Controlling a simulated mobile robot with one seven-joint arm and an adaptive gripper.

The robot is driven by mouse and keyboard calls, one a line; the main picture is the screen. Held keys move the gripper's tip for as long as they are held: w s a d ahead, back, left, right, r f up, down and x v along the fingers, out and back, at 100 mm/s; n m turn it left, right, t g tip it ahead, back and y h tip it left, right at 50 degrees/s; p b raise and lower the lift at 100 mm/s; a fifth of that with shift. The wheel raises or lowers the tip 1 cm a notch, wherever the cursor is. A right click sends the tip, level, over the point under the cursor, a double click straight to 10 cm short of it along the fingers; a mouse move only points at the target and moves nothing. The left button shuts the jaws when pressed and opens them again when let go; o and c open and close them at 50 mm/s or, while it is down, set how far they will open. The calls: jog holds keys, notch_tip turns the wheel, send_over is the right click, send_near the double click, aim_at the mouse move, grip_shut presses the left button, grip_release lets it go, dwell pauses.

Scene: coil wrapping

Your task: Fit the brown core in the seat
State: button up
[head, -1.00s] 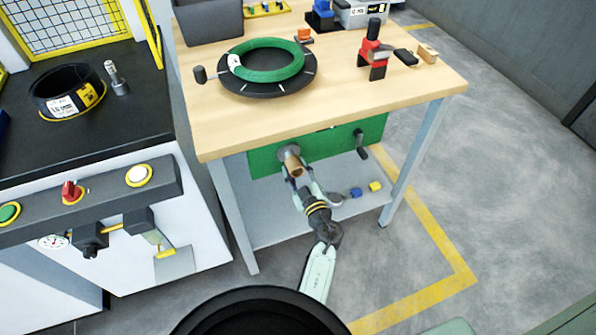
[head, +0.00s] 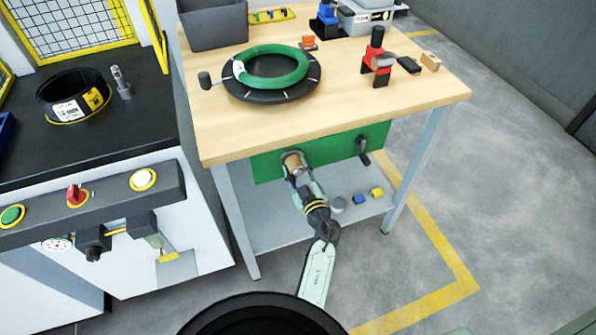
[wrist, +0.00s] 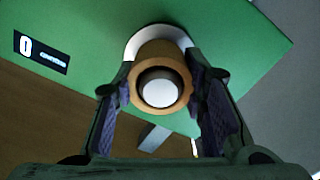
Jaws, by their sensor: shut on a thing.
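The brown core (wrist: 160,80) is a short brown tube with a pale round end showing inside its bore in the wrist view. It also shows in the head view (head: 293,163), at the green panel under the bench top. My gripper (wrist: 165,105) is shut on the core, one finger on each side. The seat (wrist: 155,40) shows as a pale ring behind the core on the green panel (wrist: 225,45). The core stands in front of the seat and lines up closely with it. How deep it sits I cannot tell.
A dark crank handle (head: 364,148) sticks out of the panel to the right. The wooden bench top (head: 400,95) is just above, and its leg (head: 408,165) stands to the right. Small blue (head: 358,199) and yellow (head: 377,192) pieces lie on the lower shelf.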

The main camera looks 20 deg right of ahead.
jog(key=shift+w, duration=0.1)
jog(key=o, duration=1.2)
jog(key=s, duration=1.2)
jog(key=shift+d, duration=0.15)
